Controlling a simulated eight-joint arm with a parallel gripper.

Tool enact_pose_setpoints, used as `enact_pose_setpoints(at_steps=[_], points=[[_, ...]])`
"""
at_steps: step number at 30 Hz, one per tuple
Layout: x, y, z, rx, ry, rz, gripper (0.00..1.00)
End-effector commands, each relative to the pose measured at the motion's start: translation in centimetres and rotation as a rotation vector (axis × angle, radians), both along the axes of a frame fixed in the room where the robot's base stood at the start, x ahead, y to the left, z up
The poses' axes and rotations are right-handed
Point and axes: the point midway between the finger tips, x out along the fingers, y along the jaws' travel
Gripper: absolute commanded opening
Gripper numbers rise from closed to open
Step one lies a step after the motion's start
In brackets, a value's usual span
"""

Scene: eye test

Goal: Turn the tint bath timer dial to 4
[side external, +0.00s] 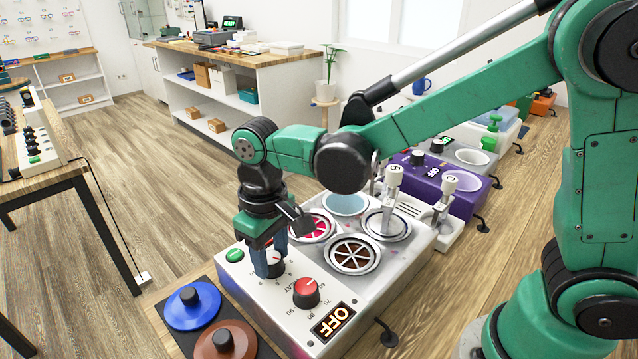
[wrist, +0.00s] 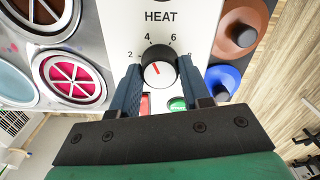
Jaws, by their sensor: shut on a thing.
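The tint bath unit (side external: 372,290) is a white box with several round wells on its top. My gripper (wrist: 159,67) is shut on the dial, one blue finger at each side. In the side view my gripper (side external: 271,262) reaches down onto the panel and its fingers hide most of the dial.
A green button (side external: 235,255) is near the corner. Blue (side external: 192,312) and brown (side external: 222,348) knobbed discs lie on a grey mat. A purple unit (side external: 425,182) stands behind.

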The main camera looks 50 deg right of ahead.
Motion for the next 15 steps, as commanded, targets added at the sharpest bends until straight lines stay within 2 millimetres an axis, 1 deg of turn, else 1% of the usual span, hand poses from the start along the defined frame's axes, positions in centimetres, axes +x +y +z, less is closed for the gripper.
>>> enact_pose_setpoints(at_steps=[15], points=[[-0.03,-0.03,-0.03,-0.001,0.001,-0.031,0.0]])
